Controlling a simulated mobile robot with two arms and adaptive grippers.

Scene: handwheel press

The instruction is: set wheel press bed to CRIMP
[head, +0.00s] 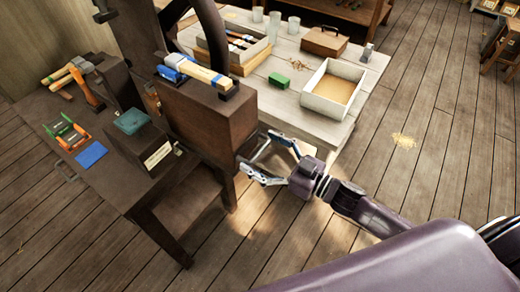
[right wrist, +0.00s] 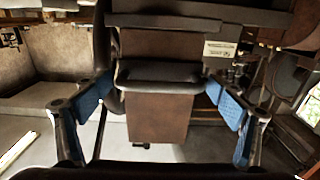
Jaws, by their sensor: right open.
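The press stands on a dark bench (head: 55,120) at the left of the head view, with part of a dark handwheel (head: 212,30) at the top edge. A green-grey block (head: 131,121) sits on the press's lower part, above a small pale label plate (head: 158,156); its writing is too small to read. The plate also shows in the right wrist view (right wrist: 220,50). My right gripper (head: 257,160) is open and empty beside the brown box (head: 215,113). In the right wrist view its blue-padded fingers (right wrist: 160,100) flank a dark bar on a brown panel. My left gripper is out of view.
A hammer (head: 68,74), coloured tools (head: 68,134) and a blue pad (head: 91,155) lie on the bench. Open plank floor lies at the right.

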